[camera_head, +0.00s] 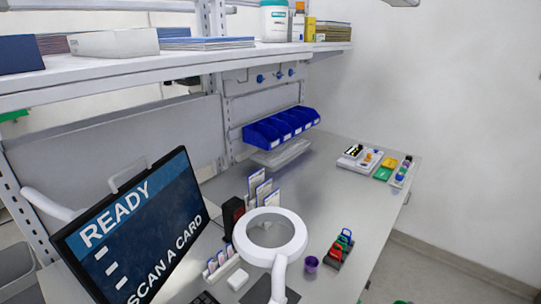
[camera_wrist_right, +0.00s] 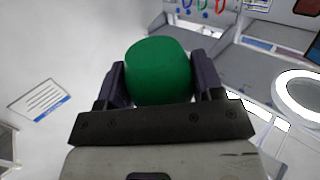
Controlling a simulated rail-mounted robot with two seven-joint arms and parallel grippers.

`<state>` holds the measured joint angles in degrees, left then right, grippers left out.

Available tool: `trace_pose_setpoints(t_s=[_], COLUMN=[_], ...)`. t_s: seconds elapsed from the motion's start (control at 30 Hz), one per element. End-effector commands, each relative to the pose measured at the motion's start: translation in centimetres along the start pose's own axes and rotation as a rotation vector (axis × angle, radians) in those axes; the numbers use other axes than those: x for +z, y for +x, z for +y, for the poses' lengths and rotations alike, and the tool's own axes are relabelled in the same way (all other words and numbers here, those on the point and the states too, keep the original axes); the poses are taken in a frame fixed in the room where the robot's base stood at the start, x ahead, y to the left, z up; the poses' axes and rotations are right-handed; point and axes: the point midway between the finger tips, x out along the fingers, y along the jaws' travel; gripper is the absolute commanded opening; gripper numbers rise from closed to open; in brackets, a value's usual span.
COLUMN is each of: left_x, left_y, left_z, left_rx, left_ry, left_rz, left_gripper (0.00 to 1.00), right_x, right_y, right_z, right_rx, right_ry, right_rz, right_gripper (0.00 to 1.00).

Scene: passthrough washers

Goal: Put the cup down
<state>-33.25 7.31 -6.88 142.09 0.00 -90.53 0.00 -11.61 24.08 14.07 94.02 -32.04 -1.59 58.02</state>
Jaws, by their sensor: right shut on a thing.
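A green rounded thing, which looks like the cup (camera_wrist_right: 158,70), sits between the two dark fingers of my right gripper (camera_wrist_right: 160,84) in the right wrist view. The gripper is shut on it, with a finger against each side. The lower part of the cup is hidden behind the gripper body. Neither this cup nor my right gripper shows in the head view. A small purple cup (camera_head: 311,263) stands on the grey bench (camera_head: 325,190) in the head view. My left gripper is not in view.
A ring magnifier lamp (camera_head: 302,230) stands over the bench, with a screen (camera_head: 135,235) at left. A rack with red and green clips (camera_head: 340,248) is beside the purple cup. Blue bins (camera_head: 280,130) hang at the back. The middle right of the bench is clear.

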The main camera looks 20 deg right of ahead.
Motion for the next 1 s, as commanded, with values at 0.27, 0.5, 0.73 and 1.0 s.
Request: trace_pose_setpoints(t_s=[0.27,0.5,0.73,1.0], left_x=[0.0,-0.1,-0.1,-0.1], left_y=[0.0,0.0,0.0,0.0], left_z=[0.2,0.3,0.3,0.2], left_rx=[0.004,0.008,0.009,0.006], left_ry=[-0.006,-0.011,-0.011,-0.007], left_rz=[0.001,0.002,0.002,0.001], left_gripper=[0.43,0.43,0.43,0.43], right_x=[-3.0,-9.0,-16.6,-22.5], right_y=[-3.2,-5.6,-7.5,-6.5], right_z=[-8.6,-18.4,-26.9,-30.2], right_rx=[0.096,-0.001,-0.174,-0.219], right_ry=[0.008,0.001,-0.006,-0.013], right_rz=[0.005,0.010,0.012,0.008], right_gripper=[0.34,0.34,0.34,0.34])
